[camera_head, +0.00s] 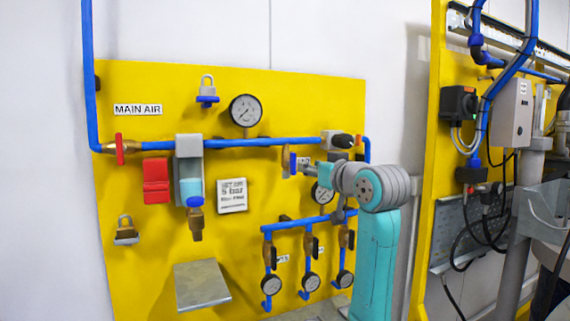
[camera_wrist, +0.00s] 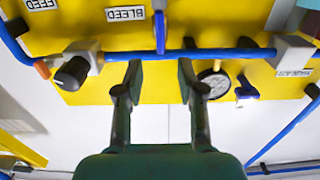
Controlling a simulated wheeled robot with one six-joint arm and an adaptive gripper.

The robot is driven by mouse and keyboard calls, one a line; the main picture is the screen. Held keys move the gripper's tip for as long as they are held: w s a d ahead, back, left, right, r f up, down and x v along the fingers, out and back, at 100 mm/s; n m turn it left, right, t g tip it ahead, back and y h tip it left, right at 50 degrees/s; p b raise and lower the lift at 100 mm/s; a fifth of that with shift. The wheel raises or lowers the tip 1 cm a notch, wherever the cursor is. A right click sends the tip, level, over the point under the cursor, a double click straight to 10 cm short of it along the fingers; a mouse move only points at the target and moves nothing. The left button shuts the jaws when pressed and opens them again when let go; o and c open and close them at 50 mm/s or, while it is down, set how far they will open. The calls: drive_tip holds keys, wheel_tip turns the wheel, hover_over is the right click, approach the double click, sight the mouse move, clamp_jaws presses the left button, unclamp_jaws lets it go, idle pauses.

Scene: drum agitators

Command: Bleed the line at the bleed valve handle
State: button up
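The bleed valve handle is a blue lever (camera_wrist: 159,32) beside the BLEED label (camera_wrist: 125,14) in the wrist view, which is upside down. My gripper (camera_wrist: 160,68) is open and empty in the wrist view. The handle lines up with the gap between its fingers but lies beyond the tips. I cannot tell whether a finger touches the pipe.
The blue pipe (camera_wrist: 200,54) runs behind the fingertips. A black knob (camera_wrist: 72,72) and a gauge (camera_wrist: 215,80) stand on either side. A red handle (camera_head: 119,149), a regulator (camera_head: 189,160) and small gauges (camera_head: 271,284) are on the yellow board (camera_head: 300,100). A grey shelf (camera_head: 201,286) juts out below.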

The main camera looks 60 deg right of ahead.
sight(295, 162)
drive_tip(key=x, duration=1)
drive_tip(key=shift+w+d, duration=0.1)
drive_tip(key=shift+w, duration=0.25)
clamp_jaws()
